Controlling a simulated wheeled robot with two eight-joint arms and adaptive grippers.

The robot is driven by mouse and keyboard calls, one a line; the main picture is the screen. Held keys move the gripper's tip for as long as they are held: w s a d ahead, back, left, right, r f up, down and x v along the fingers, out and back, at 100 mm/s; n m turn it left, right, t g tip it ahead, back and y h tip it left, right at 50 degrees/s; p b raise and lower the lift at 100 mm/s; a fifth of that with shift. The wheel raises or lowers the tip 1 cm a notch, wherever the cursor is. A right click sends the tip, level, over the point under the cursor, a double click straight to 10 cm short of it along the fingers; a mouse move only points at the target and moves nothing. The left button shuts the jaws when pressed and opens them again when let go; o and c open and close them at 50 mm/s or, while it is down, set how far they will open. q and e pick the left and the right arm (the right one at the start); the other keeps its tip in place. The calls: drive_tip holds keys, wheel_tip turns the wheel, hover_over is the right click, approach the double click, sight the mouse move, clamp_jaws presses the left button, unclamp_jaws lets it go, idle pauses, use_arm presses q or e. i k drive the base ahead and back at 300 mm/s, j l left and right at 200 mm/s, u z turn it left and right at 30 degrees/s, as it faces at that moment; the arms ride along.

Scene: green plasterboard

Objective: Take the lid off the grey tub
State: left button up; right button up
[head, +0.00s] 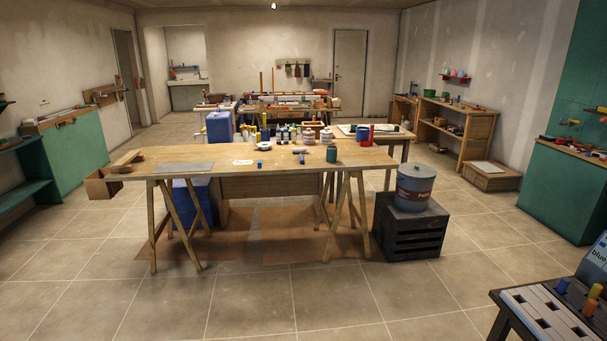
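The grey tub (413,194) stands upright on a dark slatted crate (418,252), just right of the trestle table. Its grey lid (417,170) sits on top of it, and the tub's side bears reddish lettering too small to read. Neither of my grippers shows in the head view. The tub is some way off across the tiled floor, and nothing stands in front of it.
A wooden trestle table (222,157) holds several jars and tools, with a brown sheet on the floor under it. A low bench (546,318) with coloured cylinders stands at the near right. Open tiled floor (290,310) lies in front of the table and crate.

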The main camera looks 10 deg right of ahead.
sight(416, 169)
drive_tip(key=i+l+z, duration=0.2)
drive_tip(key=i, duration=0.3)
drive_tip(key=i+j+z, duration=0.2)
drive_tip(key=i, duration=0.25)
drive_tip(key=i+z, duration=0.2)
drive_tip(key=i, duration=0.35)
drive_tip(key=i+j+z, duration=0.2)
drive_tip(key=i, duration=0.25)
drive_tip(key=i+j+z, duration=0.2)
drive_tip(key=i, duration=0.3)
drive_tip(key=i+l+z, duration=0.15)
drive_tip(key=i+z, duration=0.2)
drive_tip(key=i, duration=0.35)
drive_tip(key=i+z, duration=0.35)
drive_tip(key=i, duration=0.4)
drive_tip(key=i+j+z, duration=0.35)
drive_tip(key=i, duration=0.35)
drive_tip(key=i+u, duration=0.1)
drive_tip(key=i, duration=0.35)
drive_tip(key=i+l+u, duration=0.1)
drive_tip(key=i, duration=0.35)
drive_tip(key=i+l+u, duration=0.1)
drive_tip(key=i+l, duration=0.15)
drive_tip(key=i, duration=0.2)
